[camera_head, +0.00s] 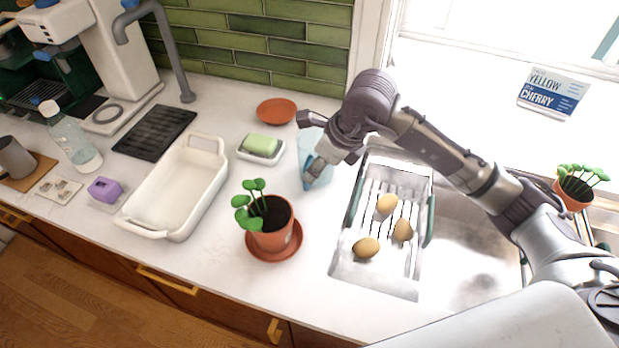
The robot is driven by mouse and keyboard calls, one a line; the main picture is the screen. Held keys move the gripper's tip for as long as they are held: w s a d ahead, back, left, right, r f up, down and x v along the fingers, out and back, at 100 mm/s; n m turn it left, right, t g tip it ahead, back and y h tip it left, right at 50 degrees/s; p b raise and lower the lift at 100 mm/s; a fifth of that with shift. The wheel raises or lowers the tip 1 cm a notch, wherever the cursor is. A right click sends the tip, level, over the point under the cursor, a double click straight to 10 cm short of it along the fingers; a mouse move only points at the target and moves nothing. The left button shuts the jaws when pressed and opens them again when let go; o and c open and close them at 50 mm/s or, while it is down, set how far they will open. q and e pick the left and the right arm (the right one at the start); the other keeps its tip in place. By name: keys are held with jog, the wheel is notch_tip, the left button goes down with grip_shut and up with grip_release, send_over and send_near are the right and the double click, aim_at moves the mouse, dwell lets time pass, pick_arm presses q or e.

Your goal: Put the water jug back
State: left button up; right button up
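A light blue, see-through vessel (308,148), which looks like the water jug, stands on the white counter left of the sink. My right gripper (309,150) reaches in from the right and is at the jug. Its fingers are spread, one at the jug's upper end and one over its lower front. The gripper hides part of the jug, and I cannot tell whether the fingers touch it. My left gripper is not in view.
A potted plant (270,222) on a saucer and a green sponge (262,144) on a dish stand near the jug. A terracotta saucer (277,110) lies behind. The sink rack (377,275) holds several potatoes. A white tray (172,202) and a clear bottle (72,140) stand left.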

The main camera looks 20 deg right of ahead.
jog(key=v, duration=0.6)
jog(key=shift+b, duration=0.4)
jog(key=shift+d+r, duration=0.1)
jog(key=shift+r, duration=0.05)
